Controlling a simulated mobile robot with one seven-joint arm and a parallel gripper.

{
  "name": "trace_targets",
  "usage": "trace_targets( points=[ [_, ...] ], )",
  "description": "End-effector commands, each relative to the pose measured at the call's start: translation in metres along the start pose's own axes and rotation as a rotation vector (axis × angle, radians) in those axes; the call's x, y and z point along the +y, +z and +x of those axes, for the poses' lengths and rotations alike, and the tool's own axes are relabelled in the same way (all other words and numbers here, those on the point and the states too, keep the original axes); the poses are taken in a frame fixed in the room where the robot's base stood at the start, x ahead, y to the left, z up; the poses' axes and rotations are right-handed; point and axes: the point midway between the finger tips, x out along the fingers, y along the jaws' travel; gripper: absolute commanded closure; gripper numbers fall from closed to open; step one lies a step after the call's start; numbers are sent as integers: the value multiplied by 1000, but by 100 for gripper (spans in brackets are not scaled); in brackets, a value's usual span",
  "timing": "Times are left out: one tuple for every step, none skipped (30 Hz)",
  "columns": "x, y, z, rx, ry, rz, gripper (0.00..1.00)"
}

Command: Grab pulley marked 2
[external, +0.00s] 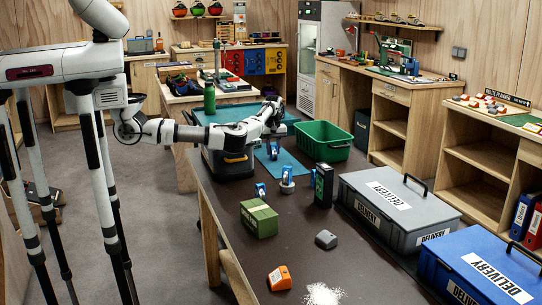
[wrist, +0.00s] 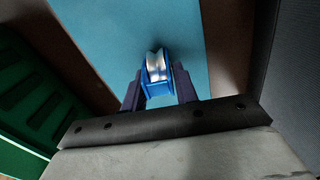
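A blue pulley with a silvery wheel (wrist: 157,66) is in the middle of the wrist view, over a light blue mat (wrist: 110,30). In the external view a blue pulley (external: 273,149) stands on this mat, just below my gripper (external: 273,130). In the wrist view my gripper (wrist: 158,92) is open, with one dark finger on each side of the pulley; contact cannot be made out. Two more blue pulleys stand nearer: one on a round pale stand (external: 287,178), one behind the green box (external: 260,190). No number is readable on any pulley.
A green crate (external: 323,141) stands right of the mat; its wall also shows in the wrist view (wrist: 25,100). A dark upright box (external: 324,185), green box (external: 259,219), grey block (external: 326,239), orange block (external: 279,278) and grey delivery case (external: 400,207) occupy the table.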

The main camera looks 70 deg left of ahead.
Motion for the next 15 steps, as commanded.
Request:
trace_targets(
  points=[
    [0, 0, 0, 0, 0, 0, 78],
    [0, 0, 0, 0, 0, 0, 82],
    [0, 0, 0, 0, 0, 0, 87],
    [0, 0, 0, 0, 0, 0, 91],
    [0, 0, 0, 0, 0, 0, 95],
    [0, 0, -1, 0, 1, 0, 96],
    [0, 0, -1, 0, 1, 0, 96],
    [0, 0, -1, 0, 1, 0, 96],
    [0, 0, -1, 0, 1, 0, 96],
    [0, 0, -1, 0, 1, 0, 96],
    [0, 0, -1, 0, 1, 0, 96],
    [0, 0, -1, 0, 1, 0, 96],
    [0, 0, -2, 0, 1, 0, 96],
    [0, 0, -2, 1, 1, 0, 96],
    [0, 0, -4, 1, 1, 0, 96]
  ],
)
